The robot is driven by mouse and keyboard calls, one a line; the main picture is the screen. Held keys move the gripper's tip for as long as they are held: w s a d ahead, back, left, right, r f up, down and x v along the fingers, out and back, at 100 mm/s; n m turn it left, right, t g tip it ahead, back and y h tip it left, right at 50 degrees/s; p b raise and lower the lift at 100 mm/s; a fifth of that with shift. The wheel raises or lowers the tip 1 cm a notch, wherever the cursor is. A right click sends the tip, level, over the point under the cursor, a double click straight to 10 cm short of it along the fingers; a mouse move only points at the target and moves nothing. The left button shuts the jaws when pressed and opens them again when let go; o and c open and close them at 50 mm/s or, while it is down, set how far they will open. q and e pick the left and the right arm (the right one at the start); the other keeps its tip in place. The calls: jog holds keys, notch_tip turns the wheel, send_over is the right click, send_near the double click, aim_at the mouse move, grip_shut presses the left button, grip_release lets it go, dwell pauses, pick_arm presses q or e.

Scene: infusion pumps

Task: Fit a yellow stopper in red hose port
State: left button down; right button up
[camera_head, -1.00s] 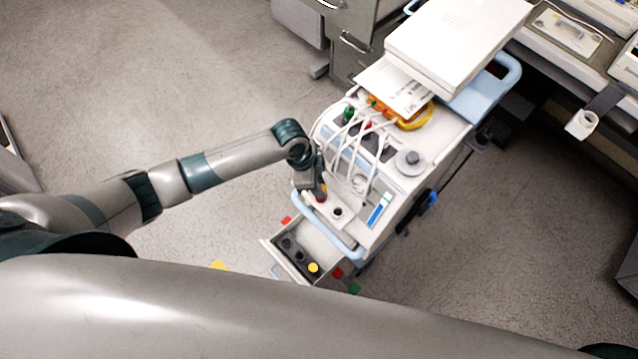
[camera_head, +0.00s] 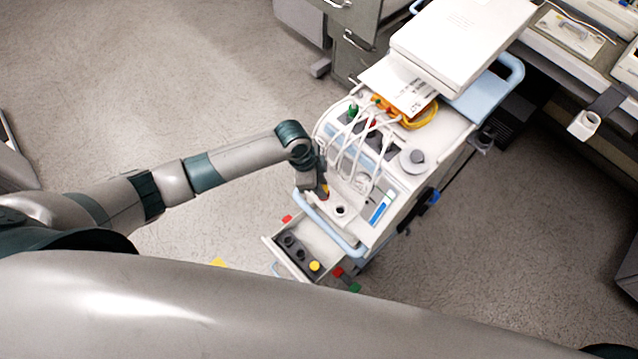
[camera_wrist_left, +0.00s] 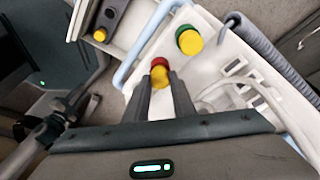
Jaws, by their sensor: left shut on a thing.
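The red hose port (camera_wrist_left: 159,63) is a red ring on the white front ledge of the pump cart. My left gripper (camera_wrist_left: 160,90) is shut on a yellow stopper (camera_wrist_left: 160,79), which sits against the red ring in the left wrist view. How deep the stopper sits in the port is hidden. In the head view my left gripper (camera_head: 324,190) points down at the ledge's left end. A green port (camera_wrist_left: 187,37) with a yellow stopper (camera_wrist_left: 191,43) stands beside it. My right gripper is out of view.
An open drawer (camera_head: 275,245) below the ledge holds a yellow piece (camera_head: 315,266) and several dark ones. A light blue handle bar (camera_head: 330,235) runs along the ledge. White hoses (camera_head: 345,150) arch over the cart. Open floor lies to the left.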

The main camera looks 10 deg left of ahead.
pick_arm(q)
jog(key=shift+s+a+f, duration=0.1)
jog(key=shift+a+f, duration=0.1)
jog(key=shift+f, duration=0.7)
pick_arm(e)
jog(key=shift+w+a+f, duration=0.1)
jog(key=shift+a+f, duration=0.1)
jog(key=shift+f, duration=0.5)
pick_arm(q)
jog(key=c, duration=1.4)
grip_release()
jog(key=shift+d+r, duration=0.1)
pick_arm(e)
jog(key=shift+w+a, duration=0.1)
pick_arm(q)
jog(key=shift+d+r, duration=0.1)
jog(key=shift+d, duration=0.15)
jog(key=b+v, duration=0.1)
jog(key=v, duration=1.7)
jog(key=shift+a+r, duration=0.2)
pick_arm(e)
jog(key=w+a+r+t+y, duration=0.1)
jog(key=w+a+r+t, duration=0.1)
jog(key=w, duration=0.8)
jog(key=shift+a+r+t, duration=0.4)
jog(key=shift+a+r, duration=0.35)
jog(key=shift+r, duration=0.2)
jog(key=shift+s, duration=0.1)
